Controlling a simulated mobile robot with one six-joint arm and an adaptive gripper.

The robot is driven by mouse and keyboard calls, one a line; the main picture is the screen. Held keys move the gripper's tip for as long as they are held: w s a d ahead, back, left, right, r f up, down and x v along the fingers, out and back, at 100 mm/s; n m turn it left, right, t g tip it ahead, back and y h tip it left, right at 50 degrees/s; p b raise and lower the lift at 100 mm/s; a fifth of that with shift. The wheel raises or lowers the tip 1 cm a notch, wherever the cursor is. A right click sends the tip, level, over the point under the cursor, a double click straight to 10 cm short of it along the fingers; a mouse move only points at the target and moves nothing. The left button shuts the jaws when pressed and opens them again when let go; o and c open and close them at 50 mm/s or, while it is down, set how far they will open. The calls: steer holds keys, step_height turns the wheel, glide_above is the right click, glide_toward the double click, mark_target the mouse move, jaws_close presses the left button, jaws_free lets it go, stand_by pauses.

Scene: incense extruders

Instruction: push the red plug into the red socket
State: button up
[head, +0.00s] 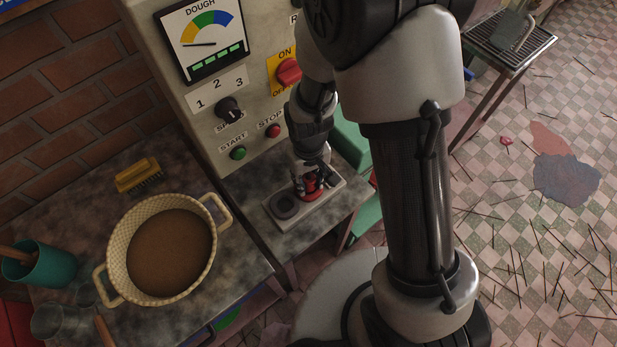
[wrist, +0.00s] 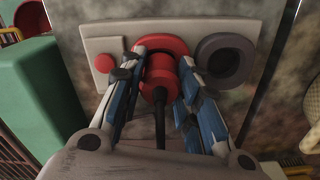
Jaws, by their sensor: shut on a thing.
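The red plug (wrist: 160,72) is between the two fingers of my gripper (wrist: 161,85), which is shut on it. A black cable (wrist: 160,125) runs back from the plug towards the wrist camera. The red socket (wrist: 148,44) shows as a red ring on a pale panel, right at the plug's front end. The plug lines up with it, but how deep it sits inside is hidden. In the head view my gripper (head: 311,178) is low over the panel, with the red socket (head: 312,196) just under it.
A dark grey socket (head: 284,205) is beside the red one on the pale panel (head: 300,219). The grey control cabinet (head: 206,120) with knobs and buttons rises behind. A basket of brown dough (head: 168,252) and a yellow brush (head: 138,174) are on the left table.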

steer(key=o, duration=1.1)
steer(key=shift+o, duration=0.2)
step_height(320, 180, up, 12)
step_height(320, 180, up, 12)
steer(key=m+t, duration=0.2)
glide_above(309, 177)
steer(key=s+d, duration=0.5)
steer(key=d, duration=0.1)
steer(key=s+d+r+m+t, duration=0.1)
steer(key=s+d+r, duration=0.3)
steer(key=s, duration=0.4)
steer(key=shift+s+d+r+m+t, duration=0.4)
steer(key=shift+r+t, duration=0.2)
steer(key=shift+t, duration=0.2)
